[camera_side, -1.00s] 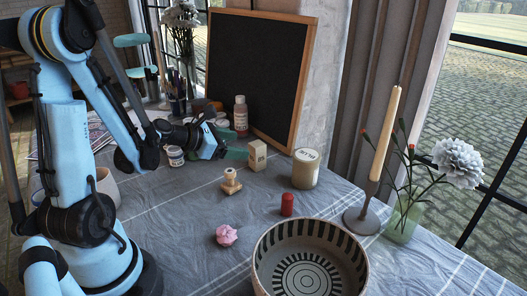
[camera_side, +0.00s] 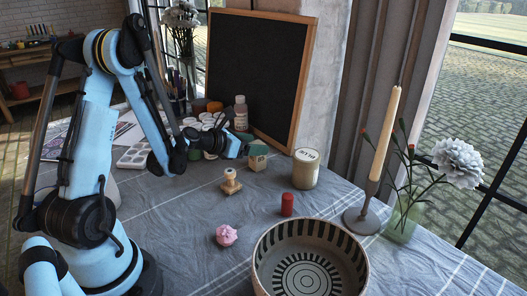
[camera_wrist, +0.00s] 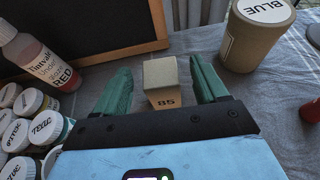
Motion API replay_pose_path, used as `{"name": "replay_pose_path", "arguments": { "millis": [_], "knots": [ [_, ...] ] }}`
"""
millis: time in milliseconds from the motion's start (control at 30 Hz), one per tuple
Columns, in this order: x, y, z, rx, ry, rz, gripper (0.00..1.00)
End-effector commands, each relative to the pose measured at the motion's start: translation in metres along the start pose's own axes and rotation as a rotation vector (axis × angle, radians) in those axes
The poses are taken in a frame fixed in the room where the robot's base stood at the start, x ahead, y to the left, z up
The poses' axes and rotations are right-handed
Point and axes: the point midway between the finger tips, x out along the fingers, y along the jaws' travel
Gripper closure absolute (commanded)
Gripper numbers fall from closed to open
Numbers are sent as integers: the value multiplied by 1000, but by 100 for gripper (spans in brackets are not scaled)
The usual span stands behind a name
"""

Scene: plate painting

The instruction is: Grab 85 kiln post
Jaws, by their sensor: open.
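The kiln post (camera_wrist: 162,82) is a small beige block marked 85 on its front face. In the wrist view it stands between the two green fingers of my gripper (camera_wrist: 162,85), with a gap on each side. In the side view the post (camera_side: 257,165) stands on the grey cloth, its upper part covered by a green finger of my gripper (camera_side: 256,152). My gripper is open and is not closed on the post.
A tan jar marked BLUE (camera_wrist: 254,38) stands right of the post; a bottle marked RED (camera_wrist: 38,58) and several paint jars stand left. A wooden knob-like piece (camera_side: 230,182), red cylinder (camera_side: 287,204), pink lump (camera_side: 226,235) and striped bowl (camera_side: 345,238) are nearer the front.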

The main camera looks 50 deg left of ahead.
Motion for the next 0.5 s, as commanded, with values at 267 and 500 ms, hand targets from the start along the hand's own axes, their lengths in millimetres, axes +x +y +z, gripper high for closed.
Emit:
{"name": "replay_pose_path", "arguments": {
  "millis": [267,500],
  "knots": [
    [36,-1,0,1,0,-2,28],
    [38,0,0,1,0,0,28]
  ]
}}
